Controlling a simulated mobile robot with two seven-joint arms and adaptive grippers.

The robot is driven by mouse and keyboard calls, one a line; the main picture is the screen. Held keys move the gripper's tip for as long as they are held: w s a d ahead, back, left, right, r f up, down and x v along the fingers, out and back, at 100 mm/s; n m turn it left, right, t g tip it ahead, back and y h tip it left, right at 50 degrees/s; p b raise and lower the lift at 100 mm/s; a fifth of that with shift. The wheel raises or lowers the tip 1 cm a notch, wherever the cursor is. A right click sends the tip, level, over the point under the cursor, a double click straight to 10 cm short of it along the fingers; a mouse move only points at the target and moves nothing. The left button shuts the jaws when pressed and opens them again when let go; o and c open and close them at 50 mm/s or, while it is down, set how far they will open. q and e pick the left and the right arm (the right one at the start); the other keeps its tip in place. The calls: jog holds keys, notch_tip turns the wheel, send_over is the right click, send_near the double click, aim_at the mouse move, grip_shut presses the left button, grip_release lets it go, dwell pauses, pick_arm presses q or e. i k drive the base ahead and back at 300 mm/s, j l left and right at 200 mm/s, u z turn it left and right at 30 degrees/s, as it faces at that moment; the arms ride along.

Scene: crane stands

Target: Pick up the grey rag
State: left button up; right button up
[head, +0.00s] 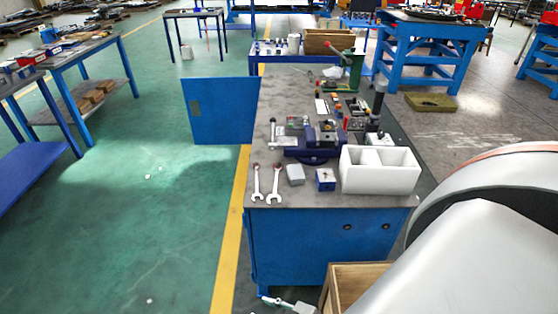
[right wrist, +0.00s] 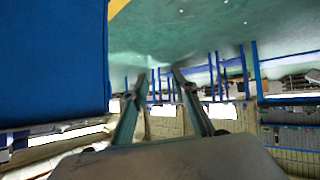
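A small folded light-grey piece (head: 295,175), which appears to be the grey rag, lies on the near end of the workbench top. It is between two wrenches (head: 266,182) and a small blue block (head: 325,180). No gripper touches it. My right gripper (right wrist: 160,72) shows in the right wrist view with its two fingers apart and nothing between them. It is beside a blue panel, and the rag is not seen there. My right arm fills the lower right of the head view. My left gripper is in neither view.
A white divided bin (head: 380,168) stands right of the blue block. A vise (head: 318,143) and several tools lie behind. An open wooden box (head: 352,285) is below the bench front. A light metal part (head: 288,304), unclear, shows beside it.

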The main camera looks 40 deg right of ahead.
aim_at(296, 176)
jog(key=i+z, duration=0.35)
jog(key=i+j+z, duration=0.2)
jog(key=z, duration=0.15)
jog(key=i+j+z, duration=0.35)
jog(key=k+l, duration=0.05)
jog(key=l, duration=0.05)
